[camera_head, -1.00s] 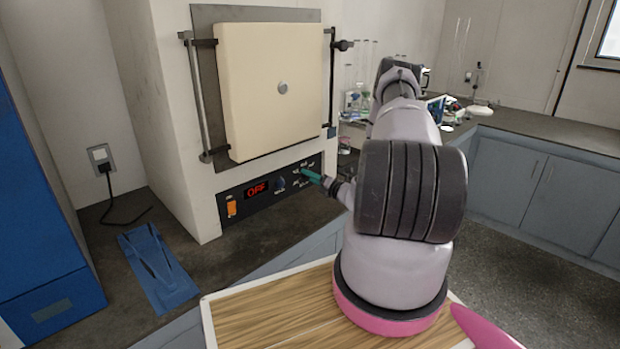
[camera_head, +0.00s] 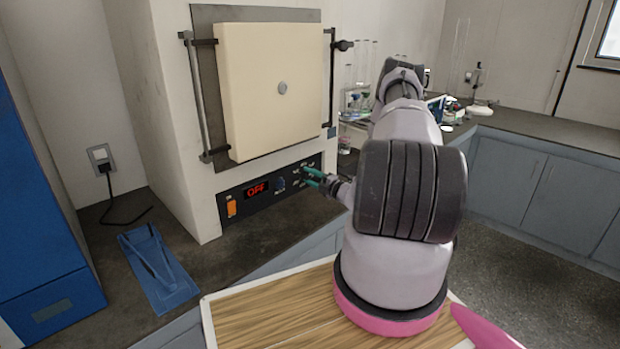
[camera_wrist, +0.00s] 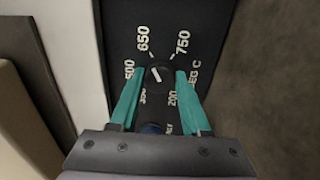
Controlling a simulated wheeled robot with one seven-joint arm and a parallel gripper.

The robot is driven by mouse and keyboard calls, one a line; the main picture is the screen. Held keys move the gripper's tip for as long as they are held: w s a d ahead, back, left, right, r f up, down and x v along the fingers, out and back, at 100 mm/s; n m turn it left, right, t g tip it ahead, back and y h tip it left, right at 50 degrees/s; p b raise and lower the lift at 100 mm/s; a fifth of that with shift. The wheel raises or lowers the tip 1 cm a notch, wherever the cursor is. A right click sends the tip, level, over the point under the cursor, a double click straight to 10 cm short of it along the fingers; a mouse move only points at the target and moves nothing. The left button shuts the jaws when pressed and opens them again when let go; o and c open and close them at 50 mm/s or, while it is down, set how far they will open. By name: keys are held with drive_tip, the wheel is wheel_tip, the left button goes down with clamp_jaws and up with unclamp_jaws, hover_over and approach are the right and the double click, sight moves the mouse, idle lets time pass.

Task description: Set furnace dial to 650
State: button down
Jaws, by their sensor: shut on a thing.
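The furnace dial (camera_wrist: 158,75) is a small dark round knob with a white pointer mark. The mark tilts toward the upper left, close to the direction of the 650 label (camera_wrist: 143,38). My gripper (camera_wrist: 159,77) has its teal fingers on the left and right sides of the dial, shut on it. In the head view my gripper (camera_head: 308,178) is at the right end of the furnace's black control panel (camera_head: 233,191), and the dial is hard to make out there. The furnace display (camera_head: 257,189) shows red text that reads OFF.
An orange switch (camera_head: 231,208) and a blue knob (camera_head: 280,184) are on the same panel. The closed cream furnace door (camera_head: 270,110) is above, with a handle bar at its left. A blue stand (camera_head: 158,268) lies on the dark counter. A wood-topped surface is below my arm.

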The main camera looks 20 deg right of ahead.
drive_tip(key=shift+f, duration=0.1)
idle(0.3)
drive_tip(key=shift+c, duration=1.8)
unclamp_jaws()
drive_tip(key=shift+s, duration=0.1)
drive_tip(key=v, duration=1)
drive_tip(key=shift+s+d, duration=0.15)
drive_tip(key=shift+s, duration=0.15)
